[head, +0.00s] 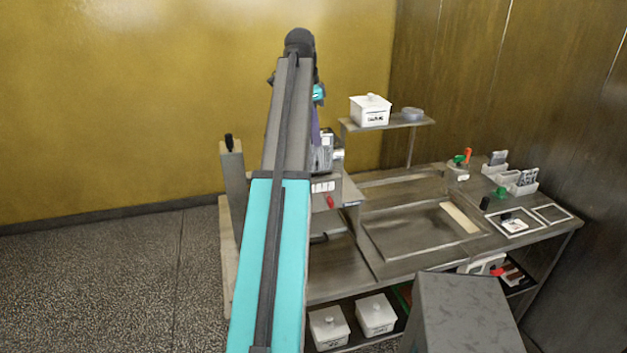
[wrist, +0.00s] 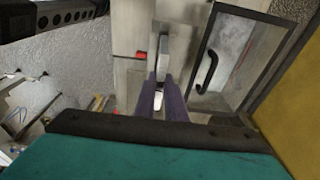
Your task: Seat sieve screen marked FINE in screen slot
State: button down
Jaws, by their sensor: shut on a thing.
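My gripper (wrist: 161,84) has its two purple fingers close together, shut on a thin pale piece (wrist: 157,98) that is mostly hidden between them. I cannot tell from its visible part whether it is the FINE screen. In the head view my gripper (head: 316,124) is largely behind my arm, above the left end of the steel bench, near a grey machine (head: 322,155). No FINE mark is readable, and I cannot make out the screen slot for certain. In the wrist view a dark-framed panel with a black handle (wrist: 207,72) is right of the fingers.
The steel bench (head: 350,245) has a sunken tray area in its middle. White-bordered squares (head: 552,213) and small holders (head: 523,186) are at right. A raised shelf (head: 385,124) bears a white lidded box (head: 370,109). A post (head: 232,170) stands at the left end.

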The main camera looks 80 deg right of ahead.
jog(key=p, duration=0.2)
send_over(316, 171)
jog(key=shift+w+d+f, duration=0.15)
jog(key=shift+f, duration=1.2)
jog(key=shift+w+d+f, duration=0.1)
jog(key=shift+f, duration=1.4)
jog(key=shift+f+p, duration=0.65)
jog(key=shift+f, duration=1.2)
jog(key=c, duration=1.8)
grip_release()
jog(key=shift+r, duration=0.25)
jog(key=r, duration=0.3)
jog(key=w+r+b, duration=0.1)
jog(key=r, duration=0.2)
jog(key=r+b, duration=0.1)
jog(key=r, duration=0.2)
jog(key=shift+w+a+r, duration=0.15)
jog(key=shift+a+r, duration=0.15)
jog(key=shift+w+a+r+p, duration=0.15)
jog(key=shift+r+p, duration=0.3)
jog(key=shift+r, duration=0.6)
